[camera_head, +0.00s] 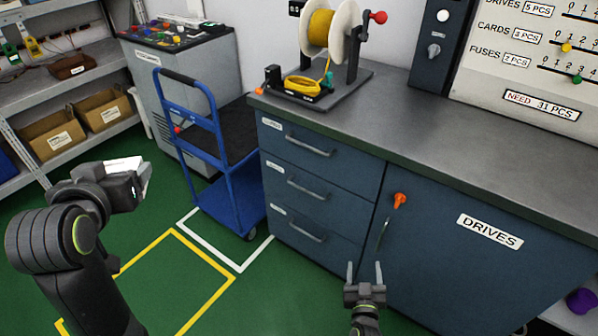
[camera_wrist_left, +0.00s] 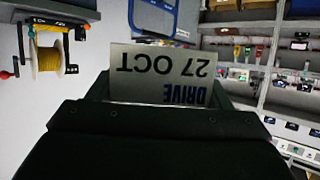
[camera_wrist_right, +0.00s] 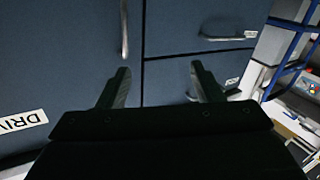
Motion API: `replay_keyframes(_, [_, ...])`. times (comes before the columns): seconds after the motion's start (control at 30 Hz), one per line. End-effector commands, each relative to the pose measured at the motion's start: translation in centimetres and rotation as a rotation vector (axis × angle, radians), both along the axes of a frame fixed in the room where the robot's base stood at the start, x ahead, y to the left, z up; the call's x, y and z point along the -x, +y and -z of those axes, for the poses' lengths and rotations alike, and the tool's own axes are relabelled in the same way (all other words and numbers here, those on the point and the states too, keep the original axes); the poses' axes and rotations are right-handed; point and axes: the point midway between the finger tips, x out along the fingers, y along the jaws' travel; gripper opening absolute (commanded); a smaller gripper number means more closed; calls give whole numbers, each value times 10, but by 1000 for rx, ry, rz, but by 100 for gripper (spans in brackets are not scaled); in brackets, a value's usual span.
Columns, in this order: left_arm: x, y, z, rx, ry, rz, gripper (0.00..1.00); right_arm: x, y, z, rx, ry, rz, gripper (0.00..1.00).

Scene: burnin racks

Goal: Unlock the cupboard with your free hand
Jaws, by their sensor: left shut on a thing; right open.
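The cupboard (camera_head: 455,270) is a dark blue door labelled "DRIVES" under the grey counter, and it looks closed. An orange latch knob (camera_head: 400,200) sits near its upper left corner, with a slim vertical handle (camera_head: 384,232) below it. The handle also shows at the top of the right wrist view (camera_wrist_right: 124,30); the knob is out of that view. My right gripper (camera_head: 364,272) is open and empty, in front of the door's left edge, below the handle. My left gripper (camera_head: 142,180) is shut on a drive (camera_wrist_left: 165,75) reading "DRIVE 27 OCT", far left of the cupboard.
Three drawers (camera_head: 305,185) with bar handles adjoin the cupboard on the left. A blue trolley (camera_head: 225,165) stands beside them. A yellow cable reel (camera_head: 320,30) is on the counter (camera_head: 430,120).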

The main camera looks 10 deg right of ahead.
Motion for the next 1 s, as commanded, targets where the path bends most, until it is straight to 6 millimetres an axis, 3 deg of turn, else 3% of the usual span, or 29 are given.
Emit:
replay_keyframes(0.03, [0, 0, -11, 0, -1, 0, 51, 8, 1, 3, -10, 43, -21, 60])
replay_keyframes(0.17, [0, 0, -25, 0, -1, 0, 51, 27, 5, 22, -42, 148, -72, 60])
replay_keyframes(0.63, [0, 0, -60, 0, -1, 0, 51, 99, 10, 73, -139, 463, -163, 60])
replay_keyframes(1.0, [0, 0, -66, 0, -1, 0, 51, 122, 10, 86, -166, 548, -176, 60])
